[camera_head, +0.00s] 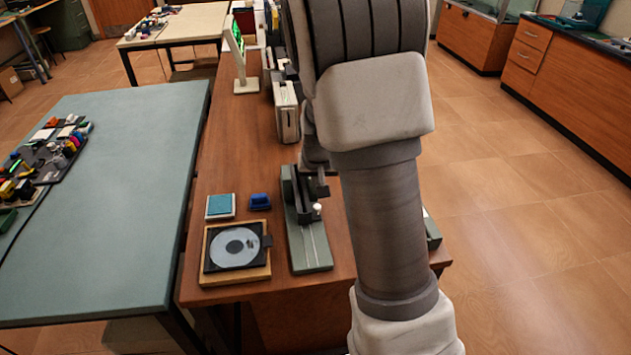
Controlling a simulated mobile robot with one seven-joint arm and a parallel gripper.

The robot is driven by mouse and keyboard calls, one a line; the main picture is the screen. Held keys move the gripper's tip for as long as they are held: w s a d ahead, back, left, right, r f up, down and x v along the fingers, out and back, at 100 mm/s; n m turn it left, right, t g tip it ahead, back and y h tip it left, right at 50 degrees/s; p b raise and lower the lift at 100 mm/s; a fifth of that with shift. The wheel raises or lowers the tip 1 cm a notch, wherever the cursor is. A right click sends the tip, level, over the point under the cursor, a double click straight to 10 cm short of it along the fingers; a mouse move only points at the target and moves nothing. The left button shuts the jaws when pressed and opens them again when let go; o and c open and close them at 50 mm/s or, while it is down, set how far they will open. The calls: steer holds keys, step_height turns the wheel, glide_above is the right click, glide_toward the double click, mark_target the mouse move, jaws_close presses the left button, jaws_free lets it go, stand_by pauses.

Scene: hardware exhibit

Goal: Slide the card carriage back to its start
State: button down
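A narrow green-grey base (313,252) with lengthwise slots lies on the brown wooden table. A dark upright part that looks like the card carriage (292,195) stands toward the far end of this base. A small white knob (317,208) sits at its right side. The near end of the base is bare. My gripper (320,185) is close above and behind the knob, mostly hidden by my own arm. I cannot tell whether its fingers are open or shut, or whether they touch the knob.
Left of the base are a disc in a wooden-framed tray (236,250), a blue pad (220,206) and a small blue block (260,201). A beige boxy device (287,112) and a green-lit display (236,45) stand farther back. A green-topped table (120,200) is at left.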

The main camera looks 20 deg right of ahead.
mark_target(305, 191)
steer(key=x, duration=0.5)
steer(key=shift+f+b, duration=0.1)
steer(key=shift+b, duration=0.2)
steer(key=shift+s, duration=0.1)
